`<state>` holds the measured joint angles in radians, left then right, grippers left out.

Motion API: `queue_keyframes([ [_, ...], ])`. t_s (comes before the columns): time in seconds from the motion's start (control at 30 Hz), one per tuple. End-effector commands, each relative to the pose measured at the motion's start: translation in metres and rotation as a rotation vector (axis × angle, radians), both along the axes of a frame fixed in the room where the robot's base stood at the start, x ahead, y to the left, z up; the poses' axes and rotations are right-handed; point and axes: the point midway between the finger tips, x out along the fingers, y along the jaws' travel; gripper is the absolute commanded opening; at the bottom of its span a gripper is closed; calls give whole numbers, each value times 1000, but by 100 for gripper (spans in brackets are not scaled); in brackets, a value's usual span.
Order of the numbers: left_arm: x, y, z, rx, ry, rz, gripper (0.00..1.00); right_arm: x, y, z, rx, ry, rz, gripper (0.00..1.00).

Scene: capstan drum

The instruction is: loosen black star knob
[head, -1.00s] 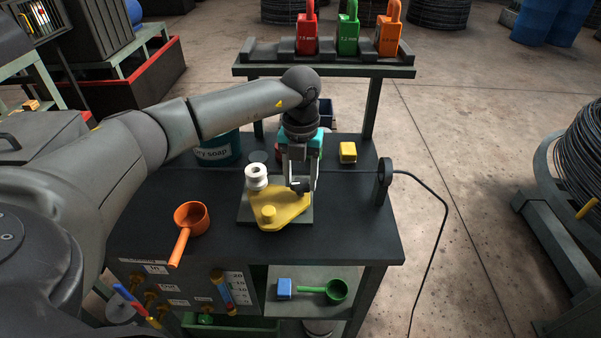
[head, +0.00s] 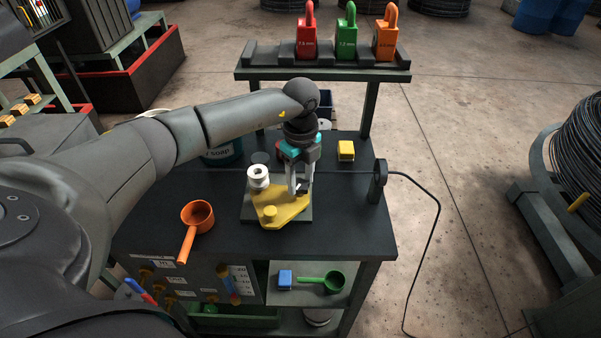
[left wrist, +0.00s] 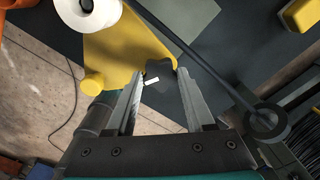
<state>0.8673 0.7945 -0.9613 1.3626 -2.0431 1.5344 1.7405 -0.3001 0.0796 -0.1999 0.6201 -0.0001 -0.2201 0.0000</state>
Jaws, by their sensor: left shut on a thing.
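The black star knob (left wrist: 158,70) sits on the yellow plate (left wrist: 118,50), between the fingertips of my left gripper (left wrist: 162,76). In the head view the knob is mostly hidden by the fingers. My left gripper (head: 299,188) points down over the right side of the yellow plate (head: 277,210) and is shut on the knob. A white roller (head: 258,177) stands on the plate's back left corner, and a yellow round boss (head: 270,213) rises at its front. My right gripper is not in view.
A dark wire runs behind the gripper to a black ring guide (head: 379,178). An orange ladle (head: 196,220) lies at left and a yellow block (head: 346,151) at the back right. The right front of the bench (head: 345,230) is clear.

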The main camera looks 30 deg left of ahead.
Motion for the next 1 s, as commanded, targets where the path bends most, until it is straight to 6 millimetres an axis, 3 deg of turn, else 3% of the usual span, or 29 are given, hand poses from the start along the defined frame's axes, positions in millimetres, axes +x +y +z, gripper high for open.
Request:
queue_keyframes([
  [0.5, 2, 2, 4, 2, -5, 399, 0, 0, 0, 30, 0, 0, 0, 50],
  [1.0, 2, 2, 3, 1, -7, 513, 0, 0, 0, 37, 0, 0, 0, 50],
])
